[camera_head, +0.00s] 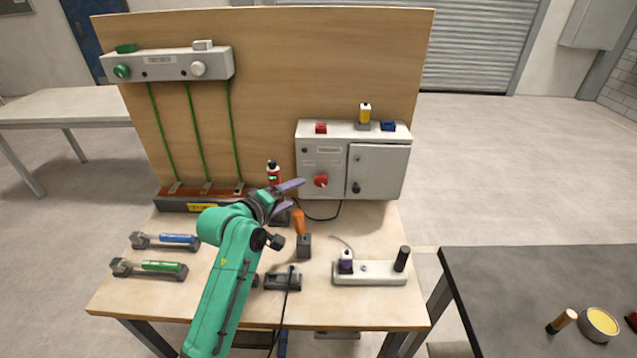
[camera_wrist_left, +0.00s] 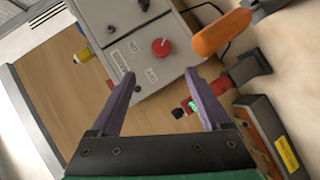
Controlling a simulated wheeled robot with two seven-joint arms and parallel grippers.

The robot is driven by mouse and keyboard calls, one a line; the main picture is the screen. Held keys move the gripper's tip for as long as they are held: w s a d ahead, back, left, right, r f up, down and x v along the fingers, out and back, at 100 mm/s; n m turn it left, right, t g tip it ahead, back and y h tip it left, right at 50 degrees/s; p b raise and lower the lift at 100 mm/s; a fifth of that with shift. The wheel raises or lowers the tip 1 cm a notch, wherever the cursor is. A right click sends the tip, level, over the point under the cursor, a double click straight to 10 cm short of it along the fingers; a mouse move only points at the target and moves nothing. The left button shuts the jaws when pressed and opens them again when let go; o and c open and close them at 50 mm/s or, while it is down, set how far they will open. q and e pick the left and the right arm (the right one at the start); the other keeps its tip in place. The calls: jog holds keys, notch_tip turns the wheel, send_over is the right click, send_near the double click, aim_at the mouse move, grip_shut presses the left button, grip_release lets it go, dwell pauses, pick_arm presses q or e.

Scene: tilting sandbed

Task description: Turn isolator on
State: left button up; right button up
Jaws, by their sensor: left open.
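The grey control box (camera_head: 325,152) stands at the back right of the workbench, against the wooden board. A round red knob (camera_head: 321,180), which looks like the isolator, is on its front left panel; I cannot read its setting. In the left wrist view the knob (camera_wrist_left: 161,47) lies ahead, roughly between the fingertips in the picture. My left gripper (camera_head: 296,195) has purple fingers, open and empty, in front of and left of the box. The fingers (camera_wrist_left: 160,74) appear apart from the knob. My right gripper is not in view.
An orange-handled tool (camera_head: 298,221) stands in a dark holder just below the gripper. A red and black device with a green display (camera_head: 273,177) stands left of the fingers. A white power strip (camera_head: 375,279) lies front right. The box's right door (camera_head: 380,170) is closed.

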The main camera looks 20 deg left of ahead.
aim_at(320, 182)
pick_arm(q)
jog(key=p+x, duration=0.2)
jog(key=x, duration=1)
jog(key=shift+w+f, duration=0.15)
jog(key=shift+w, duration=0.05)
jog(key=shift+w+d+f, duration=0.2)
jog(key=shift+w+f, duration=0.15)
jog(key=shift+w, duration=0.25)
